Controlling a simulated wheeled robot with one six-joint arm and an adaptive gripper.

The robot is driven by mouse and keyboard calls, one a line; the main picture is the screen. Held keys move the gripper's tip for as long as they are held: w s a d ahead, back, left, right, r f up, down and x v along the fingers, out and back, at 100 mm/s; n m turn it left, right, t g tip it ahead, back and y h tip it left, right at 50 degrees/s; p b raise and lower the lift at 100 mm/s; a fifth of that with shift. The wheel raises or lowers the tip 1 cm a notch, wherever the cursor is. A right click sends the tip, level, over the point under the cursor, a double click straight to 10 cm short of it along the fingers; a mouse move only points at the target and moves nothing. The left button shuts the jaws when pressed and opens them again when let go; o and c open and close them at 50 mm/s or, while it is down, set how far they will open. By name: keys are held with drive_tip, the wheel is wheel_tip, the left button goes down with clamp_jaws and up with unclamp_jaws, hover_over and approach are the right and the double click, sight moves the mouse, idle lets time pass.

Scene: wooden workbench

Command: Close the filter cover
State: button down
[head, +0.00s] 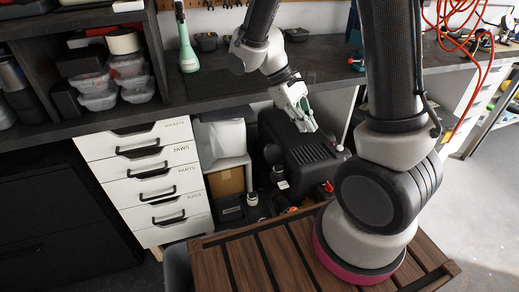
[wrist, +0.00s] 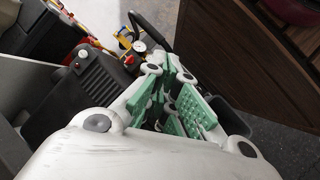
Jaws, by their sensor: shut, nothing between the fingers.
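A black machine with a slotted housing (head: 312,152) stands on the floor under the bench in the head view. In the wrist view the slotted black panel (wrist: 103,82) is at the upper left, near a round gauge (wrist: 139,46). I cannot clearly single out the filter cover or tell whether it is open. My gripper (head: 307,122) is above or in front of the machine in the head view and hides part of it. In the wrist view my gripper (wrist: 176,98), with green finger pads, is shut and empty. I cannot tell whether it touches the machine.
A drawer unit (head: 150,180) stands left of the machine. The dark workbench top (head: 230,88) runs above it, with a green bottle (head: 187,48) on it. A slatted wooden surface (head: 240,262) is in front. Red hoses (head: 468,40) hang at the right.

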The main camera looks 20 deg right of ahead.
drive_tip(key=w+f+n+h, duration=0.4)
drive_tip(key=w+f+h, duration=0.25)
drive_tip(key=f, duration=0.65)
drive_tip(key=n+t+h, duration=0.2)
drive_tip(key=n+t, duration=0.2)
drive_tip(key=t, duration=0.6)
approach(271, 151)
wheel_tip(271, 151, down, 3)
drive_tip(key=s+d, duration=0.1)
drive_tip(key=s, duration=0.2)
drive_tip(key=w+a+r+m+t+y, duration=0.1)
drive_tip(key=w+a+r+m+t, duration=0.15)
drive_tip(key=w, duration=0.35)
drive_tip(key=x, duration=0.8)
drive_tip(key=shift+w+f+t, duration=0.4)
drive_tip(key=shift+f+t, duration=0.05)
drive_tip(key=shift+m, duration=0.25)
